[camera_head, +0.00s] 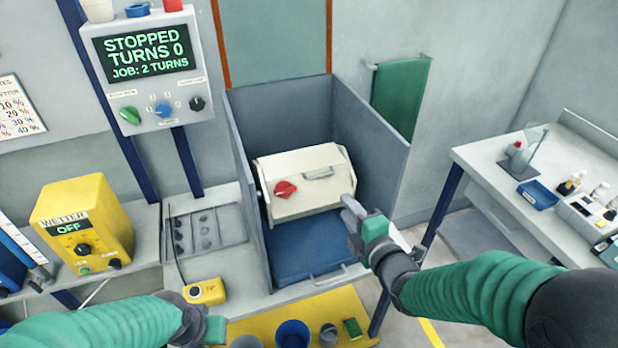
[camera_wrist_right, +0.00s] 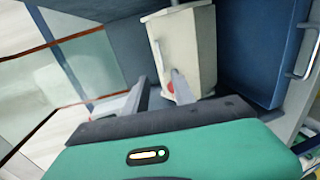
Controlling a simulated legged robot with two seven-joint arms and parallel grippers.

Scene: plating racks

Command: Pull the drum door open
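A cream drum box (camera_head: 330,200) sits inside a blue-grey open-topped enclosure, with a red knob (camera_head: 285,188) on its front and a small grey handle (camera_head: 318,173) near its top. Which part of it is the door I cannot tell. The drum also shows in the right wrist view (camera_wrist_right: 190,45). My right gripper (camera_head: 350,207) is at the enclosure's right front, right of the drum. In the right wrist view its fingers (camera_wrist_right: 158,88) are spread, with nothing visible between them. My left gripper (camera_head: 207,328) is at the bottom edge, its fingers unclear.
A blue panel (camera_head: 305,245) with a bar handle (camera_head: 330,275) lies in front of the drum. A control box (camera_head: 150,85) reads STOPPED, TURNS 0. A yellow wetter box (camera_head: 85,225) reads OFF. A yellow pendant (camera_head: 205,291) lies at left. A bench (camera_head: 490,165) stands right.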

